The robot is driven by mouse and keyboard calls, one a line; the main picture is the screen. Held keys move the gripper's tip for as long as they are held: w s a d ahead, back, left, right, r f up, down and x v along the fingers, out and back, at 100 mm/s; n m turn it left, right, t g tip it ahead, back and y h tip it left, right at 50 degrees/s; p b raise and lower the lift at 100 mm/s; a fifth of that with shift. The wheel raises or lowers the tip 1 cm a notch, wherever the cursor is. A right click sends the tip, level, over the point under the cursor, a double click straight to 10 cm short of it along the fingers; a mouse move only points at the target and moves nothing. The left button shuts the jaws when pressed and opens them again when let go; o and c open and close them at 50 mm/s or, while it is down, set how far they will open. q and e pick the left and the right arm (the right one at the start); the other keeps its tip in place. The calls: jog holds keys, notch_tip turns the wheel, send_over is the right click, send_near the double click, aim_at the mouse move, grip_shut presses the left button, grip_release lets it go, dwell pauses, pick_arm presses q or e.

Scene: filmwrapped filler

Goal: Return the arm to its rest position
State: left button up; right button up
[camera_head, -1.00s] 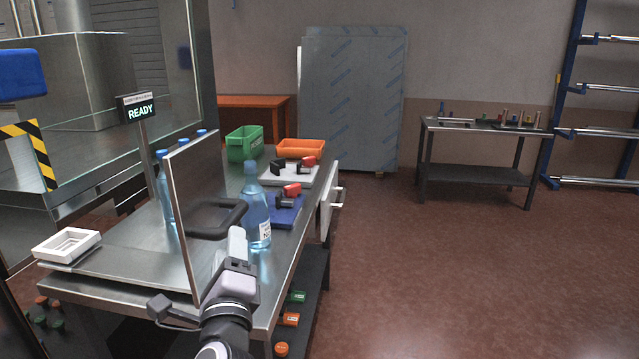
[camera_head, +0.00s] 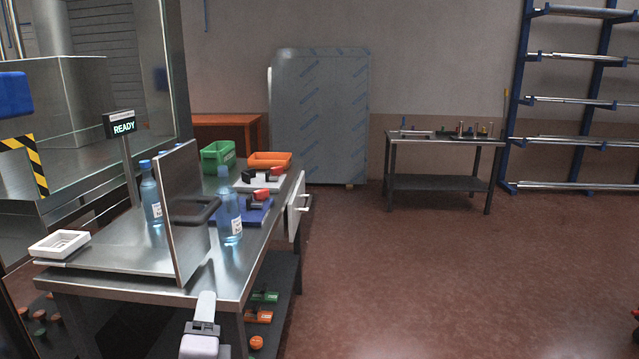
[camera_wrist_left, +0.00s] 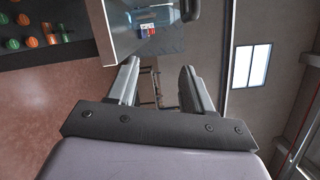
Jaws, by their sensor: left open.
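My left gripper (camera_head: 205,305) is at the bottom of the head view, in front of the steel bench's near edge. In the left wrist view its two fingers (camera_wrist_left: 160,82) stand apart with nothing between them. An upright metal panel with a dark handle (camera_head: 184,235) stands on the bench (camera_head: 115,240), apart from the gripper. My right gripper is not in view.
Blue bottles (camera_head: 229,215) stand on both sides of the panel. A white frame-shaped block (camera_head: 60,244) lies at the bench's left. Green (camera_head: 217,155) and orange bins (camera_head: 269,160) stand at its back. Open red-brown floor (camera_head: 420,270) lies to the right.

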pick_arm(q)
jog(key=s+f+n+g+h+p, duration=0.1)
jog(key=s+f+n+g+h, duration=0.1)
jog(key=s+f+n, duration=0.45)
jog(key=s+f+n+g+h+p, duration=0.1)
jog(key=s+f+g+h, duration=0.2)
jog(key=f, duration=0.7)
jog(key=s+f+n+g, duration=0.1)
jog(key=s+f+n, duration=0.2)
jog(key=s, duration=0.4)
jog(key=s+a+f+n+g, duration=0.1)
jog(key=s+f+n, duration=0.3)
jog(key=s+n, duration=0.2)
jog(key=shift+s+a+g+h+p, duration=0.3)
jog(key=shift+s+h, duration=0.05)
jog(key=shift+h, duration=0.05)
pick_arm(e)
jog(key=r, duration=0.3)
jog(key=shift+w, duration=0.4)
